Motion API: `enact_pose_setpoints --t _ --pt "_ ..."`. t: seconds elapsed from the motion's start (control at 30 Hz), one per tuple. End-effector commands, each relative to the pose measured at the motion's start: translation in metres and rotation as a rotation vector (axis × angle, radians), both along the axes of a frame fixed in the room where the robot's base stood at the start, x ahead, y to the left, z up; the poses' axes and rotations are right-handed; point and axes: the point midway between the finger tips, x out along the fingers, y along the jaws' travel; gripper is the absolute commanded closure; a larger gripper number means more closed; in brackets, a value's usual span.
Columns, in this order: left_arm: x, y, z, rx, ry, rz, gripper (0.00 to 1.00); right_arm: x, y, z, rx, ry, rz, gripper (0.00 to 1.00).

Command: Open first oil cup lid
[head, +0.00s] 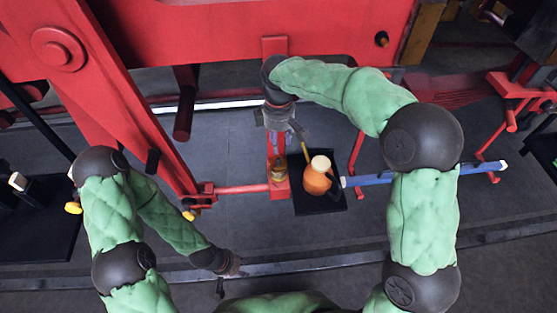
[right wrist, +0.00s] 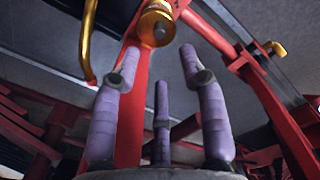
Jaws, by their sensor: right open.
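A small brass oil cup (head: 278,172) stands on a red block on the red rod, near the middle of the head view. In the right wrist view the brass cup (right wrist: 155,24) is at the top, beyond the fingertips. Whether its lid is open or shut is not clear. My right gripper (head: 284,140) is above the cup in the head view, with its purple fingers (right wrist: 158,75) spread and empty, apart from the cup. My left gripper (head: 222,287) is low in the head view, away from the cup; its fingers are too small and dark to judge.
An orange oil can (head: 316,180) with a pale top and thin brass spout stands on a black tray (head: 325,209), close right of the cup. The spout (right wrist: 88,45) rises near my right fingers. A blue bar (head: 375,179) lies further right. Red beams surround the area.

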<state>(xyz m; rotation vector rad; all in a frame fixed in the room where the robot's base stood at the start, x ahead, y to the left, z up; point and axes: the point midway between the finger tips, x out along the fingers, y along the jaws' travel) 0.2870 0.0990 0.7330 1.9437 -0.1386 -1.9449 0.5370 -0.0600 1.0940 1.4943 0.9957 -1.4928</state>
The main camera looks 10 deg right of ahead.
Motion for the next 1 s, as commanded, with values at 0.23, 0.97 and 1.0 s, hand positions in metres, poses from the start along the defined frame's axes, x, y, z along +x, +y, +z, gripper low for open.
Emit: enact_pose_setpoints --t 0.23,0.97,1.0 --pt "0.000 0.000 -0.013 0.000 0.000 0.000 0.67 -0.001 0.000 -0.049 -0.002 0.004 0.001 0.57" --pt "0.000 0.000 -0.021 0.000 0.000 0.000 0.67 0.000 0.000 -0.088 0.000 0.001 0.002 0.69" --pt "0.000 0.000 -0.021 0.000 0.000 0.000 0.67 0.000 0.000 -0.088 0.000 0.001 0.002 0.80"
